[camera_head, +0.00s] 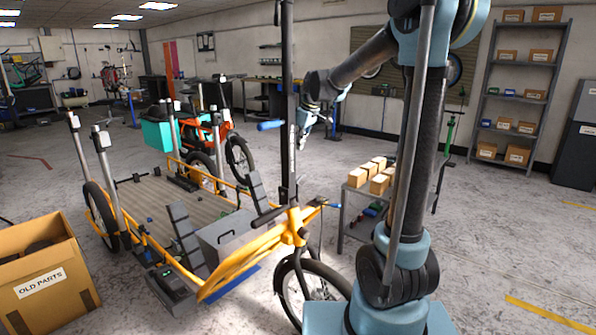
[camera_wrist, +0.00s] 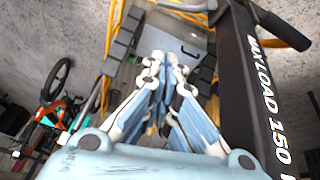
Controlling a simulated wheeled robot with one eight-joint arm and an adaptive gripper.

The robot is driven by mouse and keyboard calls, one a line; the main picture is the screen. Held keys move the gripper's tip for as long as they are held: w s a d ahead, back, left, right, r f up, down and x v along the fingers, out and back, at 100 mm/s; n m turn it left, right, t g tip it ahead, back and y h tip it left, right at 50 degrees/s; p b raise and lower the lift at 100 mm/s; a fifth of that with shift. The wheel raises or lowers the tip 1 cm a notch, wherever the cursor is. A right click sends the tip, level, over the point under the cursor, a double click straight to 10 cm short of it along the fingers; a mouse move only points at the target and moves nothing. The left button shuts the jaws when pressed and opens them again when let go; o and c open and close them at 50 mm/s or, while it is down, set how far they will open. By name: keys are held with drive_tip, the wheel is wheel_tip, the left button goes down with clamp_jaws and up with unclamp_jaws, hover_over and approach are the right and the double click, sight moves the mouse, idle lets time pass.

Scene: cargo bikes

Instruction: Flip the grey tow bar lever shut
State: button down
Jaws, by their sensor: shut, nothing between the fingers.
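My gripper (camera_head: 306,122) is raised beside the dark upright mast of the yellow cargo bike (camera_head: 246,262), partly hidden by it in the head view. In the wrist view my gripper (camera_wrist: 165,60) has its fingertips together and nothing between them. Beyond the fingertips lie the grey box (camera_wrist: 185,42) and the bike's slatted bed. The mast (camera_wrist: 250,90), with white PAYLOAD 150 lettering, runs close along the right of the fingers. I cannot pick out the grey tow bar lever or its position in either view.
A blue grip (camera_head: 270,125) juts left near the mast. A grey cart with cardboard boxes (camera_head: 371,176) stands right of the bike. An OLD PARTS carton (camera_head: 52,262) is at lower left. Shelves (camera_head: 518,95) stand at the back right. The right floor is mostly clear.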

drive_tip(key=shift+w+a, duration=0.25)
drive_tip(key=shift+a, duration=0.1)
drive_tip(key=shift+f, duration=0.1)
wheel_tip(320, 180, down, 12)
drive_tip(key=w, duration=0.1)
drive_tip(key=shift+w+d+r, duration=0.15)
drive_tip(key=shift+w+r, duration=0.1)
idle(0.4)
